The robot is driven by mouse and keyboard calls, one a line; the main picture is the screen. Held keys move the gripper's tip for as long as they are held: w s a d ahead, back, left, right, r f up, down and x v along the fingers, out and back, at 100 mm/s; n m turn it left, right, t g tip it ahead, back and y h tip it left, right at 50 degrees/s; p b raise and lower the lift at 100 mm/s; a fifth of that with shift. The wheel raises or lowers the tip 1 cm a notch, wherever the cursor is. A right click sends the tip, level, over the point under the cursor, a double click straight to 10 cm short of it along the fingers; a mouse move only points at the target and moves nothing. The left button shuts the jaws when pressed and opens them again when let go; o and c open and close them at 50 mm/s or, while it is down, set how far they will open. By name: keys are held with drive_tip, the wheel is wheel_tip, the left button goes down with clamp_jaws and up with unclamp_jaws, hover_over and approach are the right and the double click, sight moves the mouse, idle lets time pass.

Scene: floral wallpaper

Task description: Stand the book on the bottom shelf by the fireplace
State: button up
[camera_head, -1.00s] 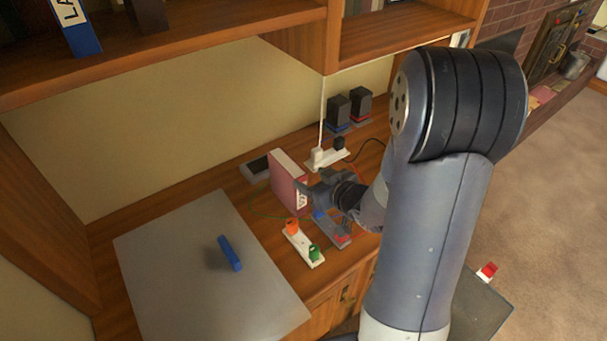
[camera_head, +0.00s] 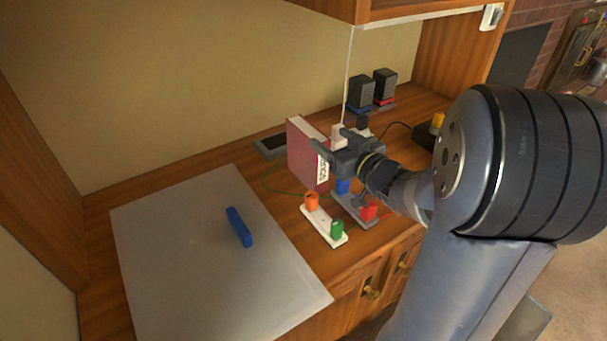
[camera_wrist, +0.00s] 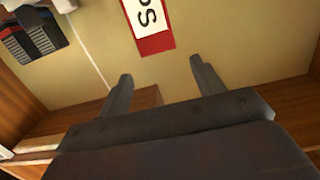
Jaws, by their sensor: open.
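The fireplace's bottom shelf cannot be made out.
A grey board (camera_head: 200,270) with a blue handle (camera_head: 239,227) covers the desk's left part. A white strip (camera_head: 323,226) with orange and green plugs and a grey strip (camera_head: 355,210) lie near my gripper. Two black speakers (camera_head: 373,91) stand behind. Brickwork (camera_head: 541,12) shows at upper right.

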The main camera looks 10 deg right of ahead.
sight(323, 162)
drive_tip(key=shift+t, duration=0.3)
drive_tip(key=f+b, duration=0.5)
drive_tip(key=f, duration=0.3)
drive_tip(key=shift+a, duration=0.2)
drive_tip(key=shift+w+f+y, duration=0.15)
drive_tip(key=shift+f+y, duration=0.05)
drive_tip(key=shift+y, duration=0.1)
drive_tip(key=shift+w+a+r, duration=0.15)
drive_tip(key=shift+w+a, duration=0.05)
drive_tip(key=shift+w, duration=0.1)
drive_tip(key=x, duration=0.6)
drive_tip(key=shift+w+a+b, duration=0.1)
drive_tip(key=shift+w+b, duration=0.2)
drive_tip(key=shift+c, duration=0.4)
drive_tip(key=shift+r, duration=0.1)
clamp_jaws()
